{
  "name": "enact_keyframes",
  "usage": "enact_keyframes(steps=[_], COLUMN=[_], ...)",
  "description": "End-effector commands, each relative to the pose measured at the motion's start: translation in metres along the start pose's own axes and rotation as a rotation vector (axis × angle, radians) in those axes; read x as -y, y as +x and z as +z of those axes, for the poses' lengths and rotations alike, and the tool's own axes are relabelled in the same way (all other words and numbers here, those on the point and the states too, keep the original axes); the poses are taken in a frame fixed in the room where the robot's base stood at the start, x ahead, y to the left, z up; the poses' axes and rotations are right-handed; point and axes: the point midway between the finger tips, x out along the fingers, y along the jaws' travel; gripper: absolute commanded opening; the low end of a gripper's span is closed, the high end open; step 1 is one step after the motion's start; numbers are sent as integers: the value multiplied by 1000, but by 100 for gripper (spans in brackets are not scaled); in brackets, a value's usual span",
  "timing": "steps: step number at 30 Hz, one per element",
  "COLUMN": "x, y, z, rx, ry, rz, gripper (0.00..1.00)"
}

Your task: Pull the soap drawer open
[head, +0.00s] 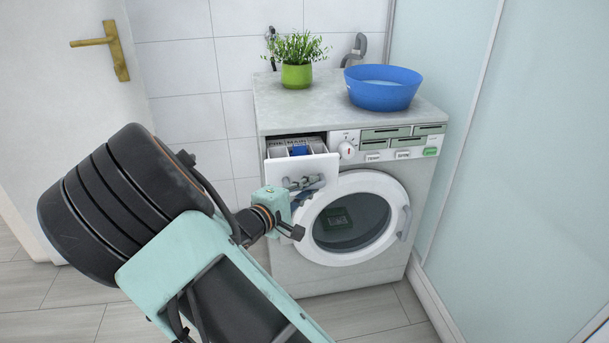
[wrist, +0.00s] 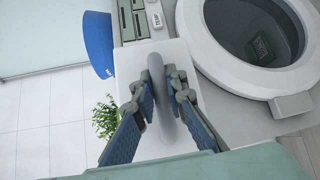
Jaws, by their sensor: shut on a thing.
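The soap drawer (head: 318,169) is at the upper left of the white washing machine's front. In the head view it stands out from the machine, and its inner compartments with a blue part (head: 299,150) show from above. My gripper (head: 304,183) is at the drawer's front face. In the wrist view the drawer front (wrist: 130,62) carries a grey bar handle (wrist: 158,72). The fingers of my gripper (wrist: 161,95) lie on both sides of this handle and are shut on it. In the head view the handle is mostly hidden by my fingers.
The washing machine's round door (head: 352,218) is shut, just right of and below the drawer. A green potted plant (head: 297,76) and a blue basin (head: 383,92) stand on the top. A glass panel (head: 510,150) is at the right. Floor is clear in front.

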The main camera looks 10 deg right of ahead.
Motion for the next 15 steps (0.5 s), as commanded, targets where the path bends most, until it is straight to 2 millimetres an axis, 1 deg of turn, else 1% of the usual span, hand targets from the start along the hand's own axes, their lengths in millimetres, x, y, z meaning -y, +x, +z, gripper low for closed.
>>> enact_keyframes(steps=[1, 6, 9, 15], x=[3, 8, 10, 12], y=[-8, -27, -35, -42], z=[7, 26, 34, 41], rx=[-2, -1, -2, 0], ry=[-1, -1, -1, 0], rz=[-4, -2, -3, -1], gripper=[0, 0, 0, 0])
